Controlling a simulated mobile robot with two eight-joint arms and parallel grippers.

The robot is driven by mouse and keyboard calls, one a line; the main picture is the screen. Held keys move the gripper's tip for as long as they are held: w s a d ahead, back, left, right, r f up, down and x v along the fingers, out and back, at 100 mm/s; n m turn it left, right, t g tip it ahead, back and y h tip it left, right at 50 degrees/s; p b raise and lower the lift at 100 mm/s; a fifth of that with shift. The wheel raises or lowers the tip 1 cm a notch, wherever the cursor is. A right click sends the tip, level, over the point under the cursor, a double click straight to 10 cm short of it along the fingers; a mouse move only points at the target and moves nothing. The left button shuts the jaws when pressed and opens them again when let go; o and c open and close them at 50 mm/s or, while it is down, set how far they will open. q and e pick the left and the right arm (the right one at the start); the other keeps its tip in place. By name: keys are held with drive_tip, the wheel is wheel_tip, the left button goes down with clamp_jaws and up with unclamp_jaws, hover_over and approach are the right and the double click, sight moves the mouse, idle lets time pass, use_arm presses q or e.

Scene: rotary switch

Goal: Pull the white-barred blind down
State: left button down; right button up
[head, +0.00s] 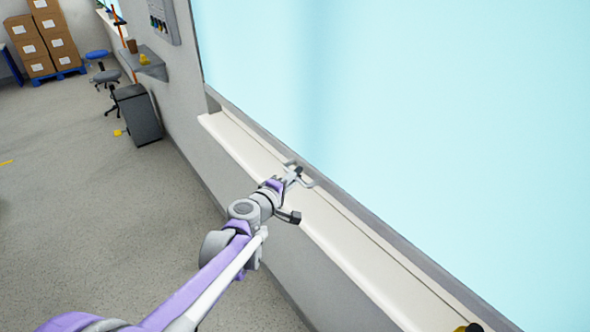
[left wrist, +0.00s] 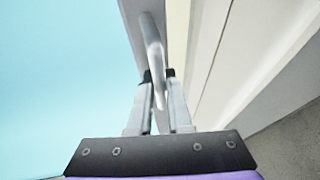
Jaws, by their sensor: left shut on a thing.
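A large pale blue sheet (head: 420,110) fills the right of the head view; I cannot tell blind from window glass in it. It also fills the left of the left wrist view (left wrist: 60,70). A light grey bar-like handle (head: 308,183) shows at its lower edge, just above the sill. My left gripper (head: 297,174) is at this handle. In the left wrist view the handle (left wrist: 151,45) runs between the two fingers of my left gripper (left wrist: 160,78), which is shut on it. The fingers hide part of the handle. My right gripper is not in view.
A cream window sill (head: 345,245) runs under the sheet. A small dark and yellow thing (head: 469,327) shows at the bottom edge. A grey cabinet (head: 138,114), stools (head: 105,76) and stacked boxes (head: 43,38) stand far left.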

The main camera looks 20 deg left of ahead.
use_arm(q)
drive_tip(key=shift+s+d+f, duration=0.1)
drive_tip(key=shift+s+f, duration=0.05)
drive_tip(key=shift+f, duration=0.15)
drive_tip(key=c, duration=0.8)
unclamp_jaws()
drive_tip(key=shift+c, duration=0.2)
drive_tip(key=shift+r, duration=0.1)
drive_tip(key=v, duration=1)
drive_tip(key=shift+s, duration=0.3)
